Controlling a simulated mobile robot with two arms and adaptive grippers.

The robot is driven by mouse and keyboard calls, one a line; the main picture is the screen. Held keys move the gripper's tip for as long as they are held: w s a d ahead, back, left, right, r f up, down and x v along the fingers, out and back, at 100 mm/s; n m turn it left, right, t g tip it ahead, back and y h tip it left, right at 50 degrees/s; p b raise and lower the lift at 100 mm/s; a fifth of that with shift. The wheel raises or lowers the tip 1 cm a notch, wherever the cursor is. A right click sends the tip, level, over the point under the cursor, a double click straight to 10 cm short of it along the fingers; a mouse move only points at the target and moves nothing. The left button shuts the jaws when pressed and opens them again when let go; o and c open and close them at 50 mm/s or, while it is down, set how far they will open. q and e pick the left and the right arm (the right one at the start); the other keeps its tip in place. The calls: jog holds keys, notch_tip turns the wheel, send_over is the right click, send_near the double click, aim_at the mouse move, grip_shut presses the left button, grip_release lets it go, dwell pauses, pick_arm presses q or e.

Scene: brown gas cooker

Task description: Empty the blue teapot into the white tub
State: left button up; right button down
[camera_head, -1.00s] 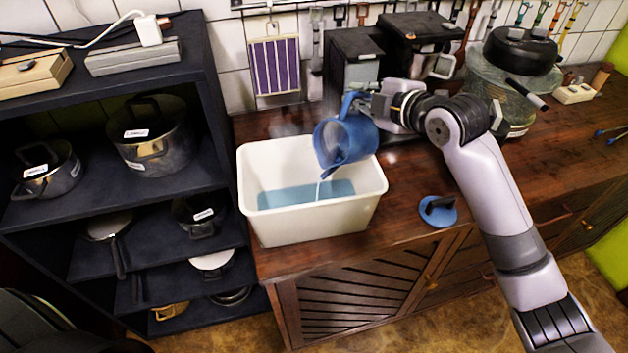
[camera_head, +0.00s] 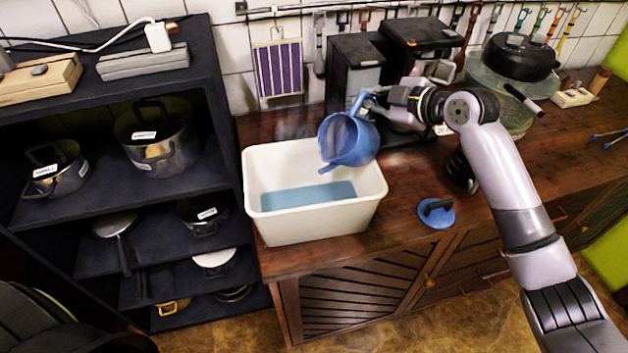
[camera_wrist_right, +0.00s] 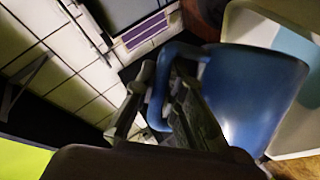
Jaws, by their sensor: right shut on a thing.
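The blue teapot (camera_head: 355,143) is tilted, its mouth and spout toward the left, over the right side of the white tub (camera_head: 316,222). No stream from the spout shows now. Blue liquid (camera_head: 308,196) covers part of the tub's floor. My right gripper (camera_head: 372,99) is shut on the teapot's handle, behind and above the tub's right edge. In the right wrist view the fingers (camera_wrist_right: 165,97) close around the blue handle, with the teapot body (camera_wrist_right: 250,90) to the right and part of the tub (camera_wrist_right: 295,125) beyond. My left gripper is out of view.
A blue lid (camera_head: 437,213) lies on the wooden counter (camera_head: 405,185) right of the tub. A dark machine (camera_head: 355,75) stands behind the teapot. A dark shelf (camera_head: 225,150) with several pots is close on the left. A large lidded pot (camera_head: 520,60) stands at the back right.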

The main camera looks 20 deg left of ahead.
jog(key=w+d+f+m+g+y+b, duration=0.2)
jog(key=w+b, duration=0.6)
jog(key=b, duration=0.5)
notch_tip(320, 180, down, 4)
jog(key=d+m+g, duration=0.1)
jog(key=m+g, duration=0.1)
jog(key=m, duration=0.1)
jog(key=shift+m, duration=0.4)
jog(key=shift+f, duration=0.1)
